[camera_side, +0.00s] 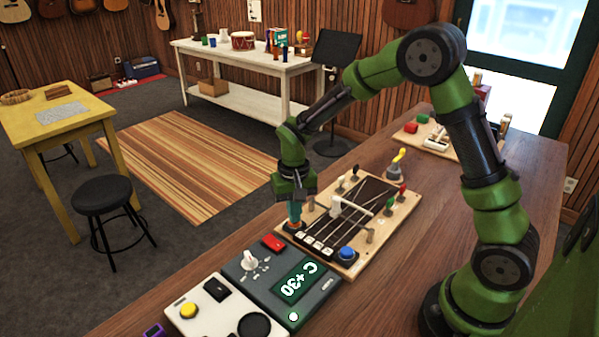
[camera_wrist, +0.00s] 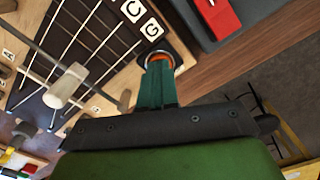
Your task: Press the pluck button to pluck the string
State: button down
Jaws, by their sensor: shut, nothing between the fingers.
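My gripper (camera_side: 294,218) points down at the near-left corner of the wooden string board (camera_side: 378,236). Its fingers are shut and empty. In the wrist view the fingertips (camera_wrist: 157,62) are over a round orange button (camera_wrist: 186,61) in a metal ring, and they hide most of it. Whether they touch it I cannot tell. A blue button (camera_side: 347,253) sits at the board's near-right corner. Strings (camera_wrist: 68,45) run along the dark board, past keys marked with letters such as C and G. No label shows which button is the pluck button.
A white lever (camera_side: 336,205) stands over the strings, and coloured tuning pegs (camera_side: 390,200) stand beyond. A grey tuner box (camera_side: 295,283) reads "C +30", with a red switch (camera_side: 273,242). A pedal box (camera_side: 213,312) with a yellow button sits nearer. Bare wooden bench lies right of the board.

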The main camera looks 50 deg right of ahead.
notch_tip(320, 180, up, 7)
jog(key=shift+r, duration=0.15)
dwell(0.6)
dwell(0.5)
jog(key=s+a+r+n+t+y, duration=0.1)
jog(key=s+r+t, duration=0.2)
jog(key=s+r, duration=0.3)
jog(key=s+a+r+n+t+y, duration=0.1)
jog(key=s+r+t, duration=0.3)
jog(key=s, duration=0.8)
notch_tip(320, 180, up, 3)
jog(key=shift+a+f, duration=0.15)
